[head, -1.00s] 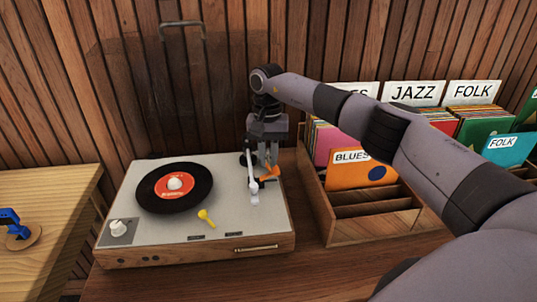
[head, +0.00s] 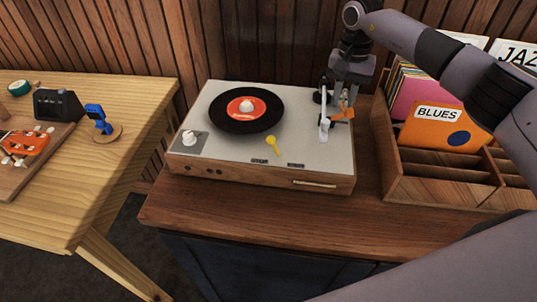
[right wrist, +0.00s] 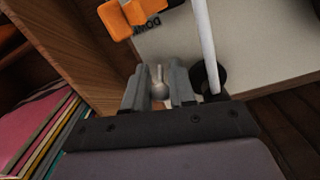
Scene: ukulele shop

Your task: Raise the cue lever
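The turntable (head: 215,155) stands on the brown cabinet with a black record (head: 262,117) on it. The orange cue lever (head: 343,114) is at its right rear, beside the white tonearm (head: 324,127). In the right wrist view the orange lever (right wrist: 122,20) lies ahead of the fingers, next to a DOWN label. My right gripper (head: 345,90) points down over the right rear of the deck. In the right wrist view its fingers (right wrist: 160,86) are apart, with a small grey ball-ended post (right wrist: 160,90) between them; contact is unclear. My left gripper is out of view.
A yellow pointer-like piece (head: 272,145) and a knob (head: 189,138) are on the deck. A wooden record crate (head: 440,188) stands close on the right. A light wood table (head: 120,170) with a ukulele-like orange piece (head: 25,146) is at left. The plank wall is close behind.

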